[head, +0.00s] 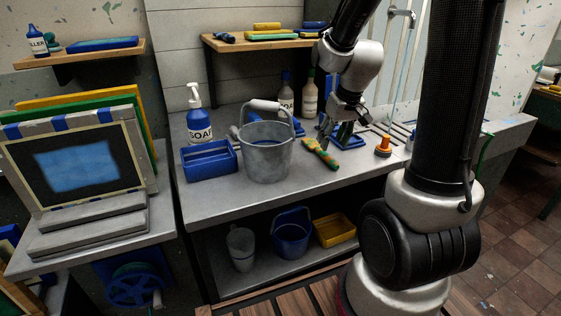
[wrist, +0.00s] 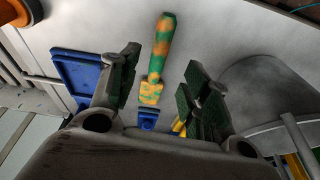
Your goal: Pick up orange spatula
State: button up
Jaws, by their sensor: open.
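The spatula (head: 320,152) lies on the grey worktop, right of the metal bucket; its handle is mottled orange and green. In the wrist view its handle (wrist: 160,48) runs between my two fingers, with a blue end lower down, partly hidden by my gripper body. My gripper (head: 338,128) is above the worktop, close to the spatula. In the wrist view my gripper (wrist: 163,62) is open, with green-padded fingers spread on either side of the handle. I cannot tell exactly how high the fingers are above it.
A metal bucket (head: 266,153) stands left of the spatula, and a blue tray (head: 209,161) and soap bottle (head: 197,118) further left. A blue tray (wrist: 78,76) lies beside the left finger in the wrist view. An orange-based object (head: 383,147) stands right of the spatula.

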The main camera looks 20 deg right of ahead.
aim_at(321, 149)
jog(key=shift+w+a+r+t, duration=0.2)
jog(key=shift+w+a+r, duration=0.1)
jog(key=shift+w, duration=0.15)
jog(key=shift+w+a+r+t, duration=0.2)
jog(key=shift+w+r, duration=0.05)
jog(key=shift+w, duration=0.2)
jog(key=shift+w+n, duration=0.3)
jog(key=shift+w, duration=0.1)
jog(key=shift+w+f+t, duration=0.25)
jog(key=shift+t, duration=0.05)
jog(key=x, duration=0.4)
jog(key=d+x, duration=0.1)
jog(key=x, duration=0.2)
jog(key=shift+s+f, duration=0.1)
jog(key=c, duration=0.7)
